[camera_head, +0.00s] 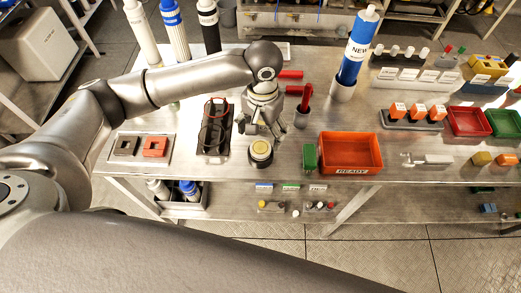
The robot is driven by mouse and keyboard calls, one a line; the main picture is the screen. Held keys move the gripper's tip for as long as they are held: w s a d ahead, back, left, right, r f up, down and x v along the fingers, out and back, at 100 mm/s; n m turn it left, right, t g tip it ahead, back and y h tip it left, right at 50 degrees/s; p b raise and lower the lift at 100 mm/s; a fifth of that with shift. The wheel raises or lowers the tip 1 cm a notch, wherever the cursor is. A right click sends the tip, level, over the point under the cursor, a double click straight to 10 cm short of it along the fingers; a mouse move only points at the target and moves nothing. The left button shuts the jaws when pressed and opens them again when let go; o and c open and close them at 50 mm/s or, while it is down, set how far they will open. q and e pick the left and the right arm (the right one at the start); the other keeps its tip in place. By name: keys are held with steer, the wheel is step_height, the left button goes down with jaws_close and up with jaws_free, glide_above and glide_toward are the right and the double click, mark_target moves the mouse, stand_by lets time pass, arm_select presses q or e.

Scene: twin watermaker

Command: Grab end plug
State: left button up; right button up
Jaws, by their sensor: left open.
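A round dark piece with a cream top (261,149), which looks like the end plug, stands on the steel bench near its front edge. My left gripper (262,128) points down just behind and above this piece. Its fingers are open and look empty, and the piece appears apart from them. The fingertips are small in the picture, so the exact gap is hard to tell. My right gripper is not in view.
A black holder with red rings (216,128) stands left of the gripper. A red-handled tool in a grey cup (301,118) is close on the right. A green block (309,157) and an orange READY bin (350,153) stand further right. A blue NEW cartridge (357,50) rises behind.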

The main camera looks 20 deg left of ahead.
mark_target(260, 148)
arm_select(q)
steer(key=shift+f, duration=0.9)
steer(key=f+p, duration=0.1)
steer(key=f, duration=0.1)
steer(key=f+p, duration=0.1)
steer(key=f, duration=0.1)
steer(key=shift+s+a+f, duration=0.2)
steer(key=shift+f, duration=0.5)
steer(key=shift+c, duration=0.4)
steer(key=c, duration=1.1)
steer(key=shift+c, duration=0.2)
steer(key=shift+w+r, duration=0.1)
steer(key=shift+r, duration=0.1)
